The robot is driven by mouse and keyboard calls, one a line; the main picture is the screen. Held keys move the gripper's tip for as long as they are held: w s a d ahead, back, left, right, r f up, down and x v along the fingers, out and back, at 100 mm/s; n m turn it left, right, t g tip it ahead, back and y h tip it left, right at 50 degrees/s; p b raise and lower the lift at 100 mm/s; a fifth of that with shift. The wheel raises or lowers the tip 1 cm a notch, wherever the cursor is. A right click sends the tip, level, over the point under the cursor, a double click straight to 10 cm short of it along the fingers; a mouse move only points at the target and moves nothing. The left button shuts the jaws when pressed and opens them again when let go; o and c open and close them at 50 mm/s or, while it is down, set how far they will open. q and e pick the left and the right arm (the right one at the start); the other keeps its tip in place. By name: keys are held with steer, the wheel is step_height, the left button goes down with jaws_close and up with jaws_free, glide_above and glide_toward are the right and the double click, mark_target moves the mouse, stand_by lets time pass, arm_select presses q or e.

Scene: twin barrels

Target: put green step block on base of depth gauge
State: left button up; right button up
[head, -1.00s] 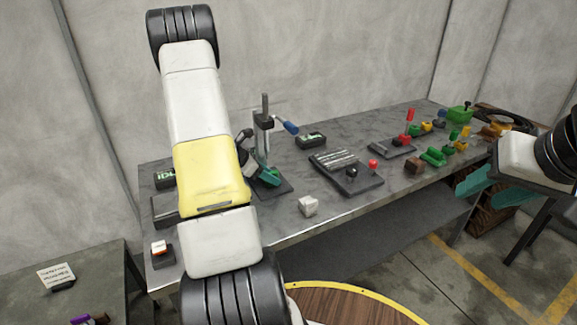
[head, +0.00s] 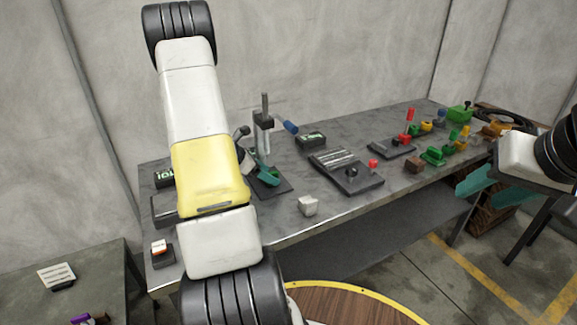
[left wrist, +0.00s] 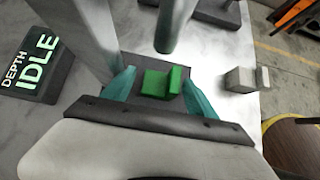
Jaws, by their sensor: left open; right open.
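The depth gauge (head: 264,130) stands on the table, an upright column with a blue-handled lever and a dark flat base (head: 284,187). The base also shows in the left wrist view (left wrist: 150,103). The green step block (left wrist: 160,83) sits on this base, below the round spindle. My left gripper (left wrist: 158,77) is open, with one teal finger on each side of the block and a visible gap at the right finger. In the head view the left gripper (head: 264,180) mostly hides the block. My right gripper (head: 494,186) is open and empty, off the table's front right.
A display reading DEPTH IDLE (left wrist: 35,68) stands left of the gauge column. A pale grey stepped block (head: 308,206) lies near the table's front edge. A dark panel with a red knob (head: 347,172) is right of it. Several coloured parts fill the table's right end.

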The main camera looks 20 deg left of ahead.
arm_select(q)
steer(key=v, duration=1)
steer(key=s+d+r+m+g, duration=0.1)
steer(key=s+d+r+m, duration=0.2)
steer(key=d+r+m, duration=0.5)
steer(key=s+d+r+m+g, duration=0.1)
steer(key=s+d+r+m, duration=0.2)
steer(key=d+r+m, duration=0.5)
steer(key=s+d+r+m+t+y, duration=0.1)
steer(key=s+d+r+m+y, duration=0.2)
steer(key=s+d+m, duration=0.8)
steer(key=s+m, duration=0.1)
steer(key=s, duration=0.1)
steer(key=shift+s+r+m+y, duration=0.25)
steer(key=shift+s+m+y, duration=0.05)
steer(key=shift+a, duration=0.1)
